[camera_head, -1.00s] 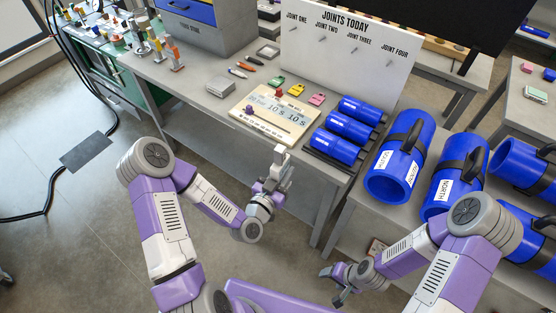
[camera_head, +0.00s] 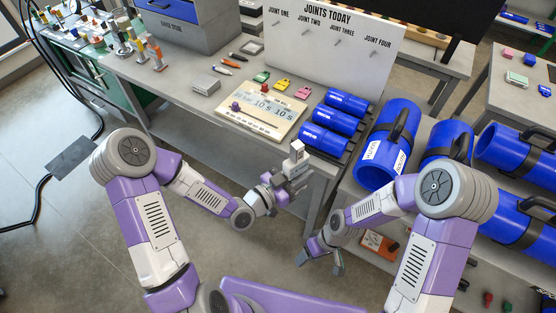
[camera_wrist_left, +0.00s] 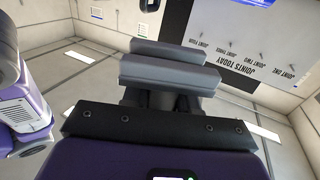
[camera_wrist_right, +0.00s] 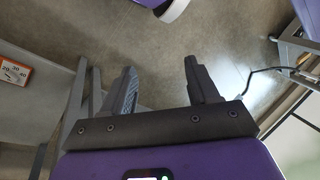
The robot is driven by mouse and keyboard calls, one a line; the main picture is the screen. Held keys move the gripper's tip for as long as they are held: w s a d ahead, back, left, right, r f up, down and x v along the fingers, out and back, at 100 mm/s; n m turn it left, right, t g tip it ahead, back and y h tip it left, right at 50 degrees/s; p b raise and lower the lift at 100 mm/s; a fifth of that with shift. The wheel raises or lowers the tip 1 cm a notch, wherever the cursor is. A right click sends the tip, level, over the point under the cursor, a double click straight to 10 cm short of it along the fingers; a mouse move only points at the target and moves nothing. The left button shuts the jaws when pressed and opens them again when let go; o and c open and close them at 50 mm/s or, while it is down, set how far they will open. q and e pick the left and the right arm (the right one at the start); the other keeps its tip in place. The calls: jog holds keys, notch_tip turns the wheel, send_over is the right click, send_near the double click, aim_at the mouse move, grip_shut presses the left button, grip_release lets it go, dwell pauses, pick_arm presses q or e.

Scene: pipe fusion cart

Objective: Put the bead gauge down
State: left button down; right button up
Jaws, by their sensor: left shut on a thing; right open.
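My left gripper (camera_head: 293,174) is shut on a small pale block (camera_head: 297,150), which I take to be the bead gauge. The block stands up above the fingers, in the air in front of the bench's front edge. In the left wrist view the grey fingers (camera_wrist_left: 168,64) show close together, and I cannot make out the gauge there. My right gripper (camera_head: 321,258) is open and empty, lower and to the right, over the floor. Its two fingers stand apart in the right wrist view (camera_wrist_right: 162,88).
Large blue pipes (camera_head: 384,150) lie at right. An orange numbered item (camera_head: 380,244) sits low beneath them. Bare bench shows around the grey box.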

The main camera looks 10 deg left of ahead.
jog(key=s+a+r+n+h, duration=0.15)
jog(key=a+r+n, duration=0.3)
jog(key=r, duration=0.45)
jog(key=a+r+n+t+h, duration=0.1)
jog(key=a+r+n+h, duration=0.2)
jog(key=r+n, duration=0.4)
jog(key=s+a+r+n+h, duration=0.15)
jog(key=a+r+n, duration=0.25)
jog(key=r, duration=0.6)
jog(key=n+t+h, duration=0.4)
jog(key=n+t, duration=0.1)
jog(key=t, duration=0.6)
send_near(291, 157)
notch_tip(291, 157, down, 4)
jog(key=w, duration=0.2)
jog(key=shift+n+t+h, duration=0.55)
jog(key=shift+t+h, duration=0.25)
jog(key=shift+h, duration=0.1)
jog(key=x, duration=0.6)
jog(key=d+r+x, duration=0.1)
jog(key=x, duration=0.2)
jog(key=shift+w+d+f, duration=0.15)
jog(key=shift+w, duration=0.05)
